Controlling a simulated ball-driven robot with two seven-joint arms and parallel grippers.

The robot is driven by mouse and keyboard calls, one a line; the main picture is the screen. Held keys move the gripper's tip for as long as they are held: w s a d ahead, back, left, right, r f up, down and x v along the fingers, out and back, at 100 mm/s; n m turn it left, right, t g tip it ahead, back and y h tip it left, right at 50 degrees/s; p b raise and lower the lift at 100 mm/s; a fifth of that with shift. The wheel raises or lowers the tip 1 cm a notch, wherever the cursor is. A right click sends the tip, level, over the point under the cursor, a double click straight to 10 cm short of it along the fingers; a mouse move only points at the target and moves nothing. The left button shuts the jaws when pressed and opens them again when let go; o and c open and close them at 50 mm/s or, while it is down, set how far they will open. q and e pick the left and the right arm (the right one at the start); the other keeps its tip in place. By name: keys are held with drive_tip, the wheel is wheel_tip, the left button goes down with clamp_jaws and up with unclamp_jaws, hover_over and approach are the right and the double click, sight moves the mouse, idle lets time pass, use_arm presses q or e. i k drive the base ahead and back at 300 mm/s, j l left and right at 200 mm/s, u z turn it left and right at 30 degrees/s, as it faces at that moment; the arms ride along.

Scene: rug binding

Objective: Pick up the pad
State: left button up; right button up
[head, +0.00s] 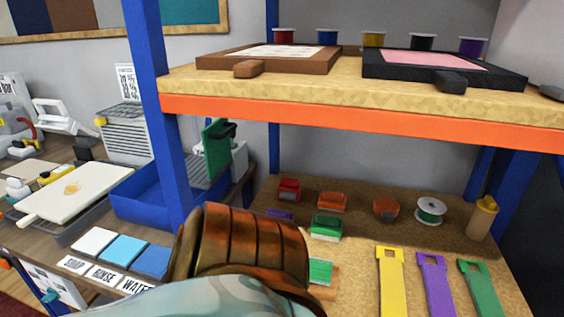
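Several pad-like items show in the head view, and I cannot tell which one is the pad. A white square (95,241), a light blue square (124,248) and a blue square (153,259) lie in a row on the left table, behind labels reading SOAP, RINSE and WATER. A flat green piece (320,271) lies on the right shelf, partly hidden behind a copper-brown part of my arm. Neither gripper's fingers are visible, so I cannot see whether they hold anything.
A blue bin (140,200) stands left.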

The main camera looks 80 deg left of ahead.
sight(277, 213)
drive_tip(key=u, duration=2.55)
